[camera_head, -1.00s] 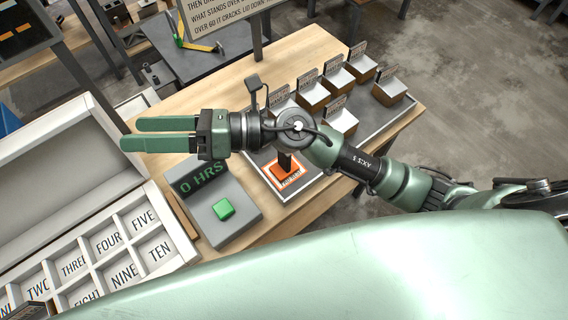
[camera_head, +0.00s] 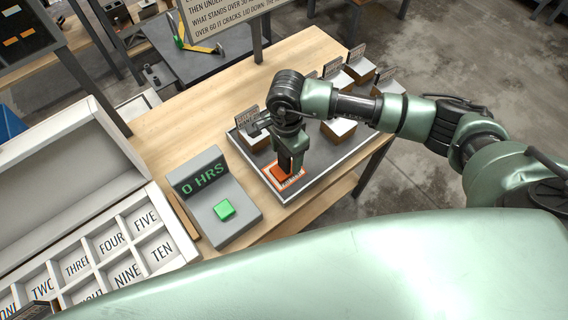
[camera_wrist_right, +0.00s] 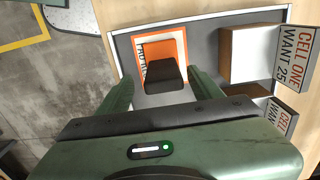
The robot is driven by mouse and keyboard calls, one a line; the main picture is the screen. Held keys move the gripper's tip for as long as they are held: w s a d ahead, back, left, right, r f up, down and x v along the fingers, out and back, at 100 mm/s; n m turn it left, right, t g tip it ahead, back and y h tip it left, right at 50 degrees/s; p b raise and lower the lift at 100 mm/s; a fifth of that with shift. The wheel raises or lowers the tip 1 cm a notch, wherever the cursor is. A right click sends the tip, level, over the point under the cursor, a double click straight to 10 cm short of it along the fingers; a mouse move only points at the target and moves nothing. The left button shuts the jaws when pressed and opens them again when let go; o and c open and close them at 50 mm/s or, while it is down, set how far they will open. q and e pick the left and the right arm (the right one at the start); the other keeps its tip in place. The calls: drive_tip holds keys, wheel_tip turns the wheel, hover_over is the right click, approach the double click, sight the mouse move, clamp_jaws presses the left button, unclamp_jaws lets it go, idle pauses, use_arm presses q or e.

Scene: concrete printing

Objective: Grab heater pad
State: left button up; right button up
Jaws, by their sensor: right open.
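The fingers are open, one on each side of the handle, with gaps showing. My left gripper is not in view.
Several blocks with cell signs, one of them (camera_wrist_right: 238,55) beside the pad, stand on the grey tray (camera_head: 329,159). A grey timer box (camera_head: 193,200) reading 0 HRS with a green button is left of the tray. A white numbered compartment box (camera_head: 75,235) stands further left.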

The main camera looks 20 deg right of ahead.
sight(284, 162)
drive_tip(key=f+p, duration=0.2)
drive_tip(key=f, duration=0.1)
drive_tip(key=shift+w+a+f, duration=0.1)
drive_tip(key=shift+a+f, duration=0.1)
drive_tip(key=shift+f, duration=0.55)
clamp_jaws()
drive_tip(key=shift+w+r, duration=0.1)
drive_tip(key=shift+w, duration=0.05)
